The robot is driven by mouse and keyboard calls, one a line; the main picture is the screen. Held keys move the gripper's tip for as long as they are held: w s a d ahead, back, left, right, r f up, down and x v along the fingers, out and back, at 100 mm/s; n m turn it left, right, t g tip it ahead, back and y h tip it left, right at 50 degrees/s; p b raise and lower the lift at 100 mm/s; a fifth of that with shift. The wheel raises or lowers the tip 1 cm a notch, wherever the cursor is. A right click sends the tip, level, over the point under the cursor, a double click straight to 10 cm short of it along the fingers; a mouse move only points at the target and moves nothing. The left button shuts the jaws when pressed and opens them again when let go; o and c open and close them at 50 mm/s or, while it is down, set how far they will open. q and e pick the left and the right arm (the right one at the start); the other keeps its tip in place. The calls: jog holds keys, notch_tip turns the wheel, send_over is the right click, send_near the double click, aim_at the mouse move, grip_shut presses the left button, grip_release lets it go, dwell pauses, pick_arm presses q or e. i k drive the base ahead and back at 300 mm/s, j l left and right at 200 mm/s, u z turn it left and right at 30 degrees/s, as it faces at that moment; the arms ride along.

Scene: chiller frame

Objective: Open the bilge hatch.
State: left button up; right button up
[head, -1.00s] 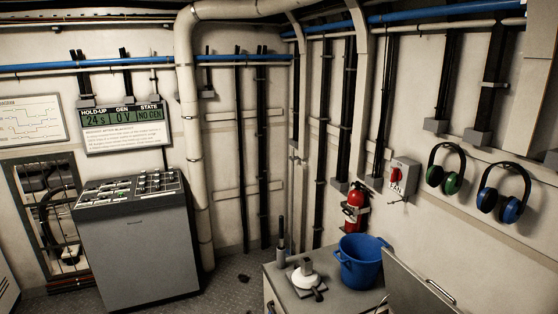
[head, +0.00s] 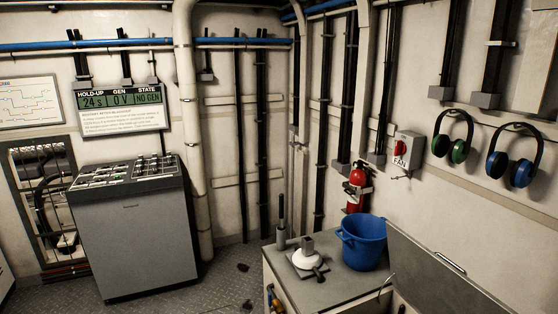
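Neither of my grippers is in the head view. No part is clearly recognisable as the bilge hatch. A grey panel with a bar handle (head: 440,275) stands tilted at the lower right, beside a grey cabinet; I cannot tell whether it is the hatch or a lid. The chequered metal floor (head: 222,284) shows only in part at the bottom, with small dark marks or objects on it. The rest of the floor is out of view.
A grey control console (head: 135,240) stands at the left. The grey cabinet (head: 330,290) carries a blue bucket (head: 362,243) and a white-based fitting (head: 308,259). A fire extinguisher (head: 356,188) and a fan switch (head: 402,152) are on the wall. Floor shows between console and cabinet.

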aim_at(432, 282)
jog(key=z, duration=0.75)
jog(key=i+z, duration=0.25)
jog(key=z, duration=0.15)
jog(key=i+j+z, duration=0.1)
jog(key=z, duration=0.35)
jog(key=i+j, duration=0.05)
jog(key=i, duration=0.05)
